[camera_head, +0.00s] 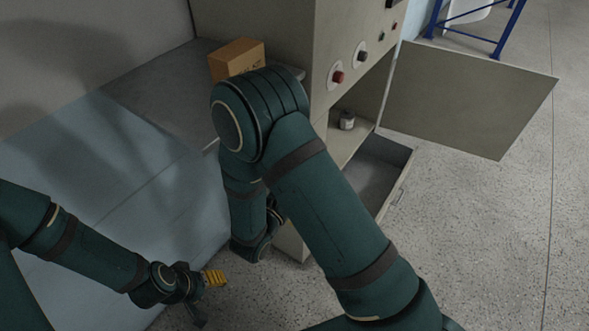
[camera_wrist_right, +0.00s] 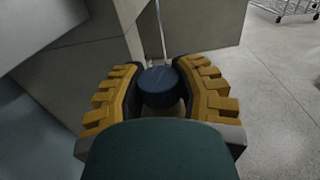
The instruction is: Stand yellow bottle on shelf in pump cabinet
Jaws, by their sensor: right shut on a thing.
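In the right wrist view, my right gripper (camera_wrist_right: 160,72) is shut on the yellow bottle (camera_wrist_right: 160,90). Its round dark blue cap faces the camera between the yellow pads, and only a sliver of yellowish body shows below it. In the head view my right arm hides this gripper and the bottle. The grey pump cabinet (camera_head: 335,35) has its door (camera_head: 470,100) swung open to the right. Its shelf (camera_head: 350,143) shows inside, partly behind my arm. My left gripper (camera_head: 205,284) is low at the left, away from the cabinet; its finger opening is unclear.
A small grey bottle with a dark cap (camera_head: 347,121) stands on the shelf. A cardboard box (camera_head: 236,58) sits on the grey ledge left of the cabinet. An open drawer (camera_head: 396,190) sticks out below the shelf. Clear speckled floor lies at the right.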

